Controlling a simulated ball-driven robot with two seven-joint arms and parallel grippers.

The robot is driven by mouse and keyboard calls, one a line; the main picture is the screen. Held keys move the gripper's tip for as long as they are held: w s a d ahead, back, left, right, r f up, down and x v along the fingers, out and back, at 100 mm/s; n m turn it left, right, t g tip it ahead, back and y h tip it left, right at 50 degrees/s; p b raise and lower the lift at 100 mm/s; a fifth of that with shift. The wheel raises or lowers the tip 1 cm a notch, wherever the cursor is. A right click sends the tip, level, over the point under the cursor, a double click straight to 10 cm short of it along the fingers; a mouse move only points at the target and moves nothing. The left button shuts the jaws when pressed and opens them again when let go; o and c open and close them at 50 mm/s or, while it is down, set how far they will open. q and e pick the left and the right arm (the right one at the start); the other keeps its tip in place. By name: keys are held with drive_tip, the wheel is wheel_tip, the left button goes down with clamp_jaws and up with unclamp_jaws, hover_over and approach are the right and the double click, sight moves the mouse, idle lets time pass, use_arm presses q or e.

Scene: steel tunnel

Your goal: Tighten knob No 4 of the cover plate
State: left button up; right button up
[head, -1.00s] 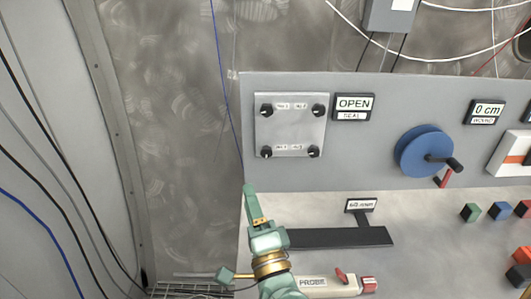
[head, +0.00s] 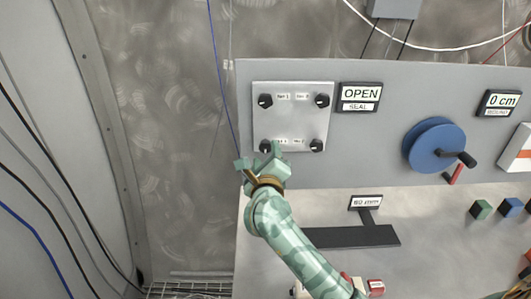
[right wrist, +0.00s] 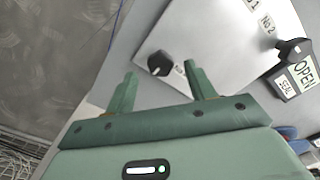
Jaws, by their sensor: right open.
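The cover plate (head: 291,118) is a square metal plate on the grey panel, with a black knob at each corner. Its lower right knob (head: 317,145), in the No 4 place, is clear of my gripper in the head view; its label is too small to read surely. My right gripper (head: 261,158) is open and empty, at the plate's lower left corner, close to the lower left knob (head: 265,146). In the right wrist view that knob (right wrist: 159,63) shows between and beyond the fingertips (right wrist: 160,69). The lower right knob seems hidden there behind my gripper. My left gripper is out of view.
An OPEN/SEAL sign (head: 360,97) is right of the plate. A blue crank wheel (head: 432,146) juts out farther right. Below, a dark bar (head: 350,237) with a mm sign (head: 366,202) and small coloured blocks (head: 481,209) lie on the bench.

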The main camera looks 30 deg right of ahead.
sight(266, 146)
drive_tip(key=shift+x, duration=1.35)
drive_tip(key=c, duration=1)
drive_tip(key=shift+m, duration=0.3)
